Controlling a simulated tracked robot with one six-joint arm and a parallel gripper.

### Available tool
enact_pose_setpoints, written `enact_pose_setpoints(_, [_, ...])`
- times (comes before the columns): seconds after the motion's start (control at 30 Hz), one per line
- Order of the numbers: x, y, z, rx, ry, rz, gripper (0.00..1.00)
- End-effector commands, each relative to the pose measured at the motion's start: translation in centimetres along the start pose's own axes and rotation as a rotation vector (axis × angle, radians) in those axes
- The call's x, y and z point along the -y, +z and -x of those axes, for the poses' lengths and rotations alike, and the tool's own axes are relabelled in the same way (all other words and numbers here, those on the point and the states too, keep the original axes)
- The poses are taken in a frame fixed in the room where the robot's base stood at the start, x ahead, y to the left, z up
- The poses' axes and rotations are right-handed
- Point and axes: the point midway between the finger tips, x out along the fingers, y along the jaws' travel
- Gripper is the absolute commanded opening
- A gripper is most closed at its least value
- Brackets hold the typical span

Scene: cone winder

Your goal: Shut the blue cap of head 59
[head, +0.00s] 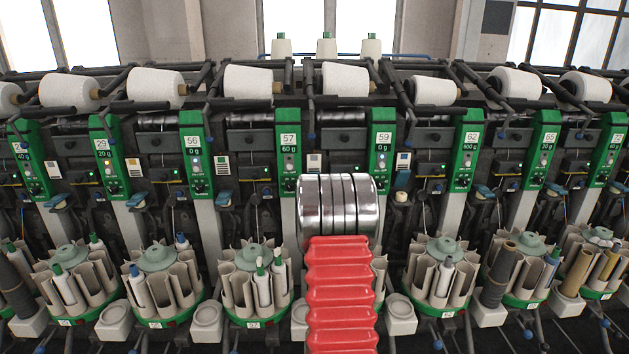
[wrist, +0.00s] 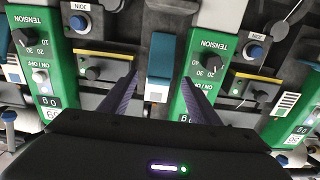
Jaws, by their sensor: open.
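Head 59's green panel (head: 380,150) stands right of centre in the head view. A bluish cap (head: 402,180) shows small beside its lower right; its exact position is hard to tell at this size. In the wrist view, where the panels appear upside down, a blue cap (wrist: 161,58) with a pale part at its end lies between two green panels. My gripper (wrist: 160,77) is open, with one dark finger on each side of this cap and visible gaps between. The panel numbers there are partly cut off. My arm hides the gripper in the head view.
Neighbouring panels 57 (head: 290,150) and 62 (head: 466,150) flank head 59. White yarn packages (head: 345,80) line the top. Round bobbin magazines (head: 255,280) stand below. In the wrist view, a tension knob (wrist: 208,62) sits close to the right finger.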

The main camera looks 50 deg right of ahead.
Motion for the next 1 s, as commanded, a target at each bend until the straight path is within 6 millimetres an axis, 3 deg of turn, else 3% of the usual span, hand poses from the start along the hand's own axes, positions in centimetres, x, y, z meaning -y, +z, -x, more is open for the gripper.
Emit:
enact_pose_setpoints(0.3, [0.0,0.0,-3.1,0.0,0.0,0.0,0.56])
enact_pose_setpoints(0.73, [0.0,0.0,-3.7,0.0,0.0,0.0,0.56])
enact_pose_setpoints(1.0, [0.0,0.0,-3.7,0.0,0.0,0.0,0.37])
